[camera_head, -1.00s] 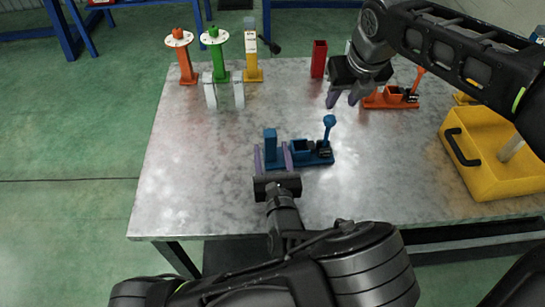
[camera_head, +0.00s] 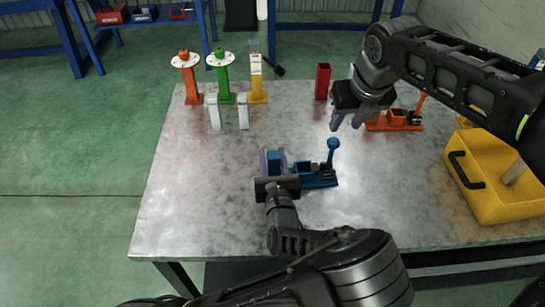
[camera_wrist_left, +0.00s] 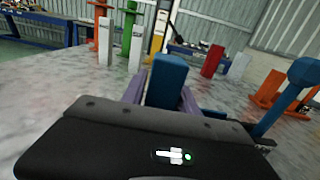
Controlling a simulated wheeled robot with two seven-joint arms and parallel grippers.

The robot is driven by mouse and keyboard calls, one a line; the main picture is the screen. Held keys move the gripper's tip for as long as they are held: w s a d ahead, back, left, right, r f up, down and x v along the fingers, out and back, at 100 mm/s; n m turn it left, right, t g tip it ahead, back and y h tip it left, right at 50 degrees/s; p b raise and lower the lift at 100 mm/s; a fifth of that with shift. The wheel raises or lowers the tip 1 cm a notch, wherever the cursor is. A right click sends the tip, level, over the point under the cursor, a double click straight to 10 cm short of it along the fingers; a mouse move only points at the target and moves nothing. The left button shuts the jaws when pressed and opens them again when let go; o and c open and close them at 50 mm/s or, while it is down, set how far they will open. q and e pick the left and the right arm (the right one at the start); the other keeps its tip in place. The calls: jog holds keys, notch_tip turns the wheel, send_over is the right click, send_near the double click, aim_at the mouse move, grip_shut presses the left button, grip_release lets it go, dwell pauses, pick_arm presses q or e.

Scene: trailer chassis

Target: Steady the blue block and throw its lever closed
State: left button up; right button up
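The blue block (camera_head: 320,176) lies on the metal table, with an upright blue post (camera_head: 274,158) at its left end and a ball-topped lever (camera_head: 333,145) standing nearly upright at its right end. My left gripper (camera_head: 276,163) is low over the table with its purple fingers on either side of the post. In the left wrist view the post (camera_wrist_left: 167,78) stands between the fingers, which look open; contact is unclear. The lever knob (camera_wrist_left: 305,72) is at the right there. My right gripper (camera_head: 348,121) is open and empty, behind and above the lever, apart from it.
Orange (camera_head: 187,80), green (camera_head: 222,78) and yellow (camera_head: 256,80) stands and two white posts are at the back left. A red box (camera_head: 323,82) stands behind. An orange lever fixture (camera_head: 396,120) and a yellow bin (camera_head: 492,185) are at the right. The left table area is clear.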

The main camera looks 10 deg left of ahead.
pick_arm(q)
grip_shut()
dwell(0.4)
dwell(0.5)
pick_arm(e)
jog(key=shift+c, duration=0.6)
jog(key=a, duration=0.1)
jog(key=s+a, duration=0.1)
jog(key=a, duration=0.2)
jog(key=shift+s+a+r, duration=0.25)
jog(key=shift+a, duration=0.1)
jog(key=c, duration=0.5)
jog(key=m, duration=0.1)
jog(key=s+a+m, duration=0.1)
jog(key=shift+s+a+r+m+g, duration=0.25)
jog(key=shift+a+m+g, duration=0.05)
jog(key=shift+g, duration=0.1)
grip_shut()
jog(key=m, duration=0.2)
jog(key=s+d+m+h, duration=0.1)
jog(key=m, duration=0.1)
jog(key=s+m, duration=0.1)
jog(key=m, duration=0.2)
jog(key=shift+d+r+g+h, duration=0.2)
jog(key=shift+r+g+h, duration=0.1)
jog(key=shift+g, duration=0.1)
